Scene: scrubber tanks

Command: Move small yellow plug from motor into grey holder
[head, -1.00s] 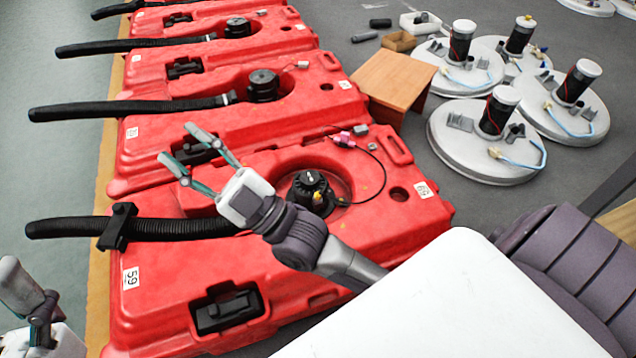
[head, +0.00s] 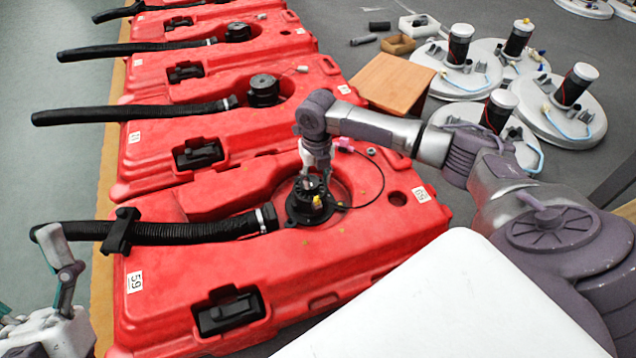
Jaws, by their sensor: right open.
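The small yellow plug (head: 317,202) sits on the black motor (head: 307,208) in the round recess of the nearest red tank (head: 215,258). My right gripper (head: 313,174) points down right above the motor. It is open, and its fingertips are close to the motor's top, partly merging with it. I cannot tell whether they touch the plug. A small grey piece (head: 371,151) lies at the recess's far right, near a pink connector (head: 346,146); I cannot tell whether it is the grey holder. My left gripper (head: 40,270) is at the bottom left, fingers apart, empty and partly cut off.
A black hose (head: 190,231) runs left from the motor. A thin black cable loops right of it. More red tanks (head: 225,95) stand behind. A wooden stool (head: 395,80) and white discs with dark cylinders (head: 570,120) stand right. A white surface (head: 450,305) fills the bottom right.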

